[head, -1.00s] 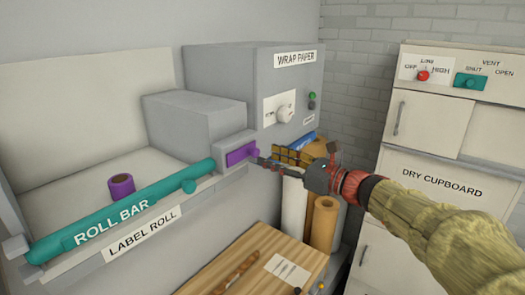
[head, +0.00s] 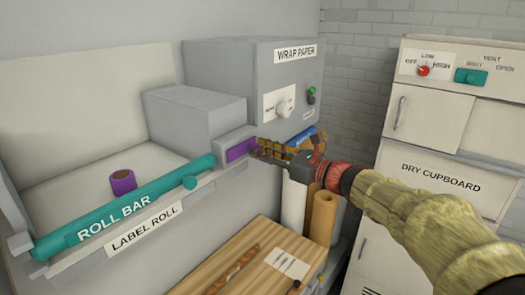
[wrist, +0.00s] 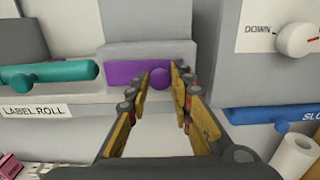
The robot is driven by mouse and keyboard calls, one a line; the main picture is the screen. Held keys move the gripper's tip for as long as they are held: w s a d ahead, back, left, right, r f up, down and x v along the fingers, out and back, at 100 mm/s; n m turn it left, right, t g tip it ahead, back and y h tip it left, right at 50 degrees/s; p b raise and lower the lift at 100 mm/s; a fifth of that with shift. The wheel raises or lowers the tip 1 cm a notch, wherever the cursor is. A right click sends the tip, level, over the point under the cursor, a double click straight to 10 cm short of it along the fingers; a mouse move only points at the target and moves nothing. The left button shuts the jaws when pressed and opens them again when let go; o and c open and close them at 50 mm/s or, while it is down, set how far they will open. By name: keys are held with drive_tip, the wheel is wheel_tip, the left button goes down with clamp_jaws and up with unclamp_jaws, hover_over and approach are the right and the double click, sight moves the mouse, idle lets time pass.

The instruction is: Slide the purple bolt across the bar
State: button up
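The purple bolt (head: 238,151) sits in a grey housing at the right end of the teal roll bar (head: 125,210). The wrist view shows the bolt (wrist: 125,74) with its round purple knob (wrist: 160,77) between my fingertips. My gripper (head: 262,147) is at the bolt's right end. In the wrist view my gripper (wrist: 160,75) is open, a finger on each side of the knob, with gaps that look small. I cannot tell whether either finger touches it. In the head view my fingers hide the knob.
The wrap paper machine (head: 262,80) with its dial stands behind. A purple roll (head: 122,183) lies in the tray left. The dry cupboard (head: 440,180) is at the right.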

sight(235, 153)
clamp_jaws()
idle(0.3)
drive_tip(key=s+a+b, duration=0.1)
drive_tip(key=s, duration=0.1)
drive_tip(key=s+a+b, duration=0.2)
drive_tip(key=shift+s+a+f, duration=0.1)
drive_tip(key=shift+s+a, duration=0.2)
drive_tip(key=shift+w+d, duration=0.1)
drive_tip(key=o, duration=0.5)
unclamp_jaws()
drive_tip(key=shift+o, duration=0.4)
drive_tip(key=shift+s, duration=0.2)
